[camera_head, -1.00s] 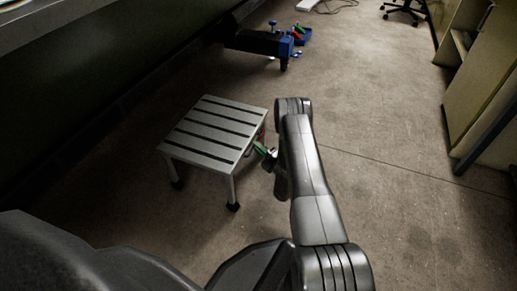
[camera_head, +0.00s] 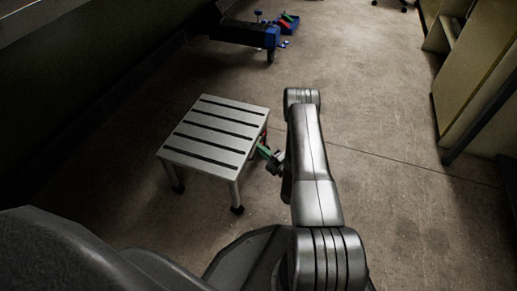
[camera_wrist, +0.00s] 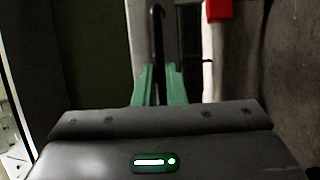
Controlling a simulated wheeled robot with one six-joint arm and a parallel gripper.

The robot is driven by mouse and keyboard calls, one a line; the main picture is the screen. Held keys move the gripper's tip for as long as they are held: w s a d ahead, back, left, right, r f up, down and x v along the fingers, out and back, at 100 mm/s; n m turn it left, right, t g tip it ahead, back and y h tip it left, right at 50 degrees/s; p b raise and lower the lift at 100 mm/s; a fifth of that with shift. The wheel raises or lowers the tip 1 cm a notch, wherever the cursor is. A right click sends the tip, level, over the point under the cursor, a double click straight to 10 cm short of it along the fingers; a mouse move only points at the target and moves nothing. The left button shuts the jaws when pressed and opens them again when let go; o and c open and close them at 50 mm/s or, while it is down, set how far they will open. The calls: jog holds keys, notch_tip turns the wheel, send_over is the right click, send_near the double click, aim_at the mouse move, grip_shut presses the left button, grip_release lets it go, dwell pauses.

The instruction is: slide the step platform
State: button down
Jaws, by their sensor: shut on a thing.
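The step platform (camera_head: 213,133) is a low grey metal step with dark slots across its top and dark feet. It stands upright on the floor, left of my arm in the head view. My gripper (camera_head: 266,153) is at its right side, with green fingers. In the wrist view, my gripper (camera_wrist: 159,88) has its two green fingers on either side of a thin dark upright bar, and is shut on it. The bar seems to be part of the platform. The exact contact is partly hidden in the head view by my arm.
Pale cabinets (camera_head: 476,80) line the right. A dark wall or panel runs along the left. The floor (camera_head: 390,150) right of my arm is clear.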

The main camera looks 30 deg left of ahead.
jog(key=c, duration=1.5)
grip_release()
jog(key=shift+d, duration=0.15)
jog(key=p+v, duration=0.3)
jog(key=v, duration=1)
jog(key=shift+d+p, duration=0.25)
jog(key=shift+p, duration=0.15)
jog(key=shift+a+f, duration=0.1)
jog(key=shift+a, duration=0.05)
jog(key=b+x, duration=0.3)
jog(key=x, duration=1)
jog(key=shift+a+b, duration=0.3)
jog(key=shift+b, duration=0.1)
